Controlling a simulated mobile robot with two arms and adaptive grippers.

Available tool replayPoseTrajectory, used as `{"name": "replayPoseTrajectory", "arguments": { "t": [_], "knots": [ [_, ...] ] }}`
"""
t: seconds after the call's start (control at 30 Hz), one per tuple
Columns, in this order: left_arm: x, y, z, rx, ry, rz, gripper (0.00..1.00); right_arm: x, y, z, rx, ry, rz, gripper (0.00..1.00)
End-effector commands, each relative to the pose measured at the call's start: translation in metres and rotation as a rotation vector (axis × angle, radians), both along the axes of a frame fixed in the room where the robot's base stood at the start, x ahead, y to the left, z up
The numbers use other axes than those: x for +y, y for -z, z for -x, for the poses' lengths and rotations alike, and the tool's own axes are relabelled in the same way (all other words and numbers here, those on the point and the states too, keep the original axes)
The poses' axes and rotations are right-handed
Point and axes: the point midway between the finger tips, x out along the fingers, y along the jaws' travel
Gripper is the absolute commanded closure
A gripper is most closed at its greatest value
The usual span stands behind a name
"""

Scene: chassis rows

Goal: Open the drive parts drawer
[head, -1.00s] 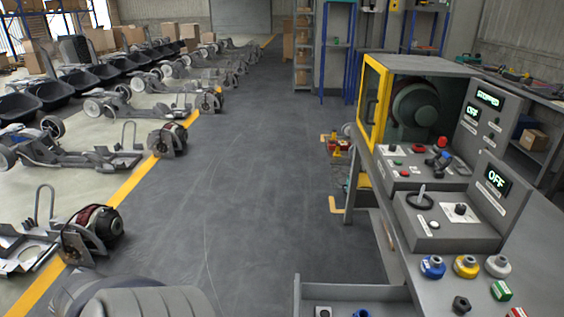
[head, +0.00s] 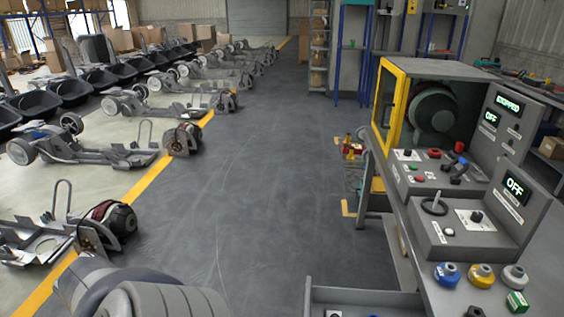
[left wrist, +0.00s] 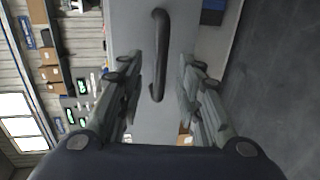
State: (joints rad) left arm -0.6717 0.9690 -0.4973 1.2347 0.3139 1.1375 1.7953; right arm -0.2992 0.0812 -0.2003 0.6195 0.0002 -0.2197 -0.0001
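A grey drawer (head: 365,296) juts out from the bench's left side at the bottom of the head view. It is cut off by the frame, and small parts show inside. In the left wrist view a grey front panel (left wrist: 177,35) carries a dark bar handle (left wrist: 158,55). I cannot tell whether this panel belongs to that same drawer. My left gripper (left wrist: 160,88) is open, with one finger on each side of the handle and gaps between fingers and handle. My right gripper is in neither view.
The grey bench (head: 545,270) on the right holds control boxes reading STOPPED and OFF, and coloured knobs. A yellow-framed machine (head: 388,100) stands behind. Rows of chassis (head: 75,150) line the left beyond a yellow floor line. The dark aisle (head: 255,170) between is clear.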

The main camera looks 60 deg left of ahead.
Motion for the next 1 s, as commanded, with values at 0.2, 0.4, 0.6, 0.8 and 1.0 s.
{"name": "replayPoseTrajectory", "arguments": {
  "t": [0.2,0.4,0.6,0.8,1.0],
  "knots": [
    [0.026,-0.008,0.033,0.001,-0.001,-0.002,0.67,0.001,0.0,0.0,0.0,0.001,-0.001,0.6],
    [0.037,-0.013,0.046,-0.001,0.0,-0.002,0.67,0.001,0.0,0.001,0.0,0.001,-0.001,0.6],
    [0.038,-0.014,0.048,-0.003,0.0,0.0,0.67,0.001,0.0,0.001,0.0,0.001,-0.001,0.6],
    [0.038,-0.014,0.048,-0.002,0.0,-0.001,0.67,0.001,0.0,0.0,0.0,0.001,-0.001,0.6],
    [0.038,-0.013,0.048,-0.001,0.0,0.0,0.67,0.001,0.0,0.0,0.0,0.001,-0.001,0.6]
  ]
}}
